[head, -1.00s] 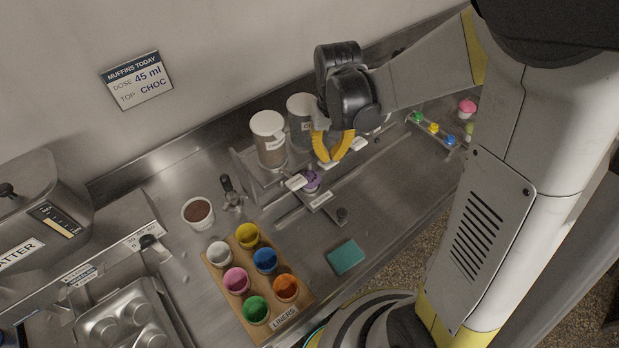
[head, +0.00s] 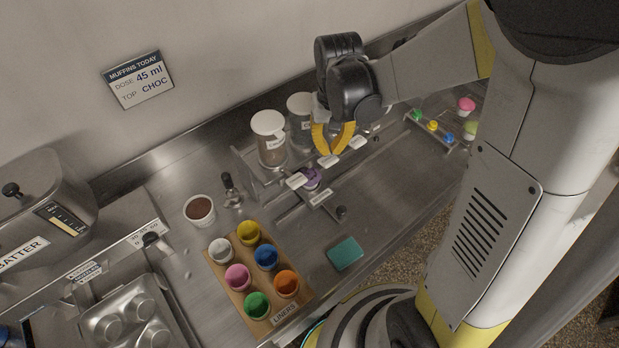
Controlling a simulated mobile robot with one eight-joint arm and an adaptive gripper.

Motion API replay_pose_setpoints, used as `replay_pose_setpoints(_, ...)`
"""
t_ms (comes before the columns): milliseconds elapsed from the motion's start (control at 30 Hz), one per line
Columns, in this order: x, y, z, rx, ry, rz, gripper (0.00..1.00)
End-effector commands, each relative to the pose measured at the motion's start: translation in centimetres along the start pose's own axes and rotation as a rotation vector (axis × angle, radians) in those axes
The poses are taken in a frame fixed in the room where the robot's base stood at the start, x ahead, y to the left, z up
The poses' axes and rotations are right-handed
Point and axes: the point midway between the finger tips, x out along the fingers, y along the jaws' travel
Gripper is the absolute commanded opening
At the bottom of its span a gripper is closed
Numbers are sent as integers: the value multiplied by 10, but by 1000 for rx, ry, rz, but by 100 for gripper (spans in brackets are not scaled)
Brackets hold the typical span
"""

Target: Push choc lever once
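My gripper (head: 332,149) has two yellow fingers that hang down in front of the topping dispensers at the back of the steel counter. A gap shows between the fingers, and I see nothing held in it. Two clear canisters with white lids stand in the rack: one with brown contents (head: 271,147) at the left, and one (head: 299,128) beside it, partly hidden by my gripper. White lever tabs stick out at the front, at the left (head: 298,180), middle (head: 328,161) and right (head: 357,143). The fingertips are just above the middle tab; I cannot tell whether they touch. The tab lettering is too small to read.
A liner board (head: 241,291) with coloured cups, a brown-filled cup (head: 200,209) and a teal sponge (head: 345,254) lie nearer. A wall sign (head: 138,81) reads 45 ml, CHOC.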

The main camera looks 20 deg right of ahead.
Motion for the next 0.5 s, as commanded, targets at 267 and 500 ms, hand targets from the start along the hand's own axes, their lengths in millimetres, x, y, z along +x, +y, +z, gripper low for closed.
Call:
replay_pose_setpoints(267, -19, 0, 0, 0, 0, 0, 0)
replay_pose_setpoints(500, -46, 0, 0, 0, 0, 0, 0)
